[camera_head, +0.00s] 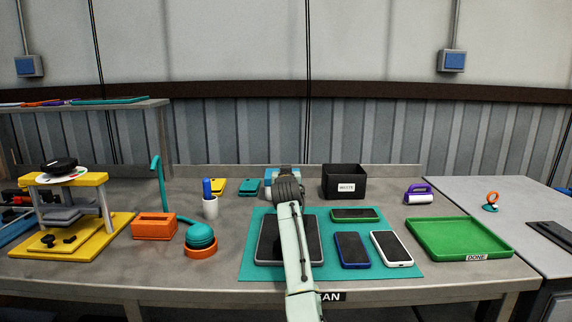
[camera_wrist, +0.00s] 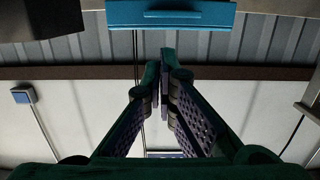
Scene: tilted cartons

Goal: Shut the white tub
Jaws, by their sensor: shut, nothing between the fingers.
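The white tub (camera_head: 267,190) stands at the back of the bench, mostly hidden behind my arm in the head view. Its blue lid (camera_head: 272,173) shows on either side of my wrist; how far it stands open I cannot tell. In the wrist view, which looks upside down, a blue panel (camera_wrist: 170,17), apparently the lid, crosses the top edge. My gripper (camera_wrist: 161,72) is shut and empty, its fingertips together against the wall background and apart from the blue panel in the picture. In the head view the fingers are hidden behind my wrist.
A black box (camera_head: 344,184) labelled waste stands right of the tub; teal (camera_head: 249,187) and yellow (camera_head: 218,186) phone cases lie left. A teal mat (camera_head: 407,271) with several phones lies in front.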

